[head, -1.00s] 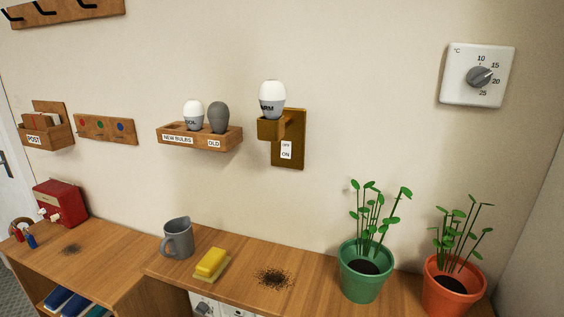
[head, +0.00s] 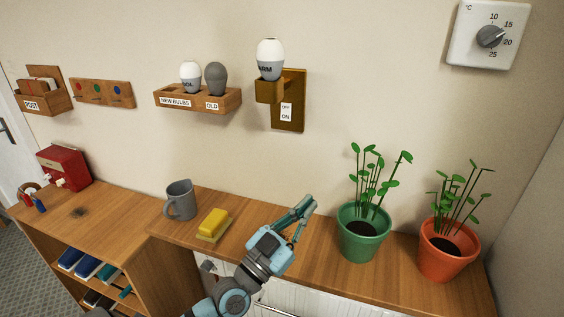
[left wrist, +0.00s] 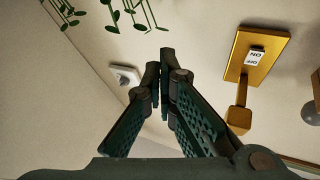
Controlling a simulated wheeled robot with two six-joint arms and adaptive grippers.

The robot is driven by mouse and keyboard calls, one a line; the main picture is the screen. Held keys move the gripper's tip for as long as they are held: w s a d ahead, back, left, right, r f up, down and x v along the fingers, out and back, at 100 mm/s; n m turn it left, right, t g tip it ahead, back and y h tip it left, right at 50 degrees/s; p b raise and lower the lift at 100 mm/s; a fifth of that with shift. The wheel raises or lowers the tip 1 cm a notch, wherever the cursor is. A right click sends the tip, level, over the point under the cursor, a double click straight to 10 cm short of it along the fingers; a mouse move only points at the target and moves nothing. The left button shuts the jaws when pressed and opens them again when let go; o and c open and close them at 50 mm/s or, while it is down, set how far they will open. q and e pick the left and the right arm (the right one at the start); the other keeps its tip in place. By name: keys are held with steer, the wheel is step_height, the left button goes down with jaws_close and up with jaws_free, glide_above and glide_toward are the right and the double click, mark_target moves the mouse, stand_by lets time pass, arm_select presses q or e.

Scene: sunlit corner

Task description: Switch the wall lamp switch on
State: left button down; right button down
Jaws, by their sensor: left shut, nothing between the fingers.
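The wall lamp is a wooden plate (head: 292,90) with a bracket holding a white bulb (head: 269,55) marked "WARM", partly legible. The bulb does not visibly glow. Its small white switch (head: 286,112), labelled OFF above and ON below, sits low on the plate. In the left wrist view the plate (left wrist: 266,38) and switch (left wrist: 256,56) appear upside down, right of my fingers. My left gripper (head: 309,203) is shut and empty, well below the switch and apart from it. Its closed fingertips (left wrist: 162,78) also show in the wrist view. My right gripper is not in view.
A green-potted plant (head: 361,244) and an orange-potted one (head: 447,262) stand right of my gripper. A yellow sponge (head: 214,222) and grey mug (head: 180,200) stand left. A bulb rack (head: 225,105) hangs left of the lamp, a thermostat (head: 470,50) to the right. The wall between gripper and switch is clear.

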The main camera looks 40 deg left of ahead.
arm_select(q)
steer(key=a+r+n+t+y, duration=0.1)
steer(key=a+r+n+y, duration=0.1)
steer(key=a+y, duration=0.3)
steer(key=s+a+r+n+y, duration=0.1)
steer(key=a+r+n+y, duration=0.2)
steer(key=a+n+y, duration=0.2)
steer(key=shift+a+r+t+y, duration=0.3)
steer(key=shift+a+t+y, duration=0.05)
steer(key=shift+t+y, duration=0.05)
glide_toward(287, 107)
step_height(287, 107, up, 4)
steer(key=w+b, duration=0.1)
steer(key=w+a+f+b, duration=0.1)
steer(key=w, duration=0.1)
steer(key=shift+w+a+f, duration=0.1)
steer(key=shift+w+f, duration=0.05)
steer(key=shift+w, duration=0.05)
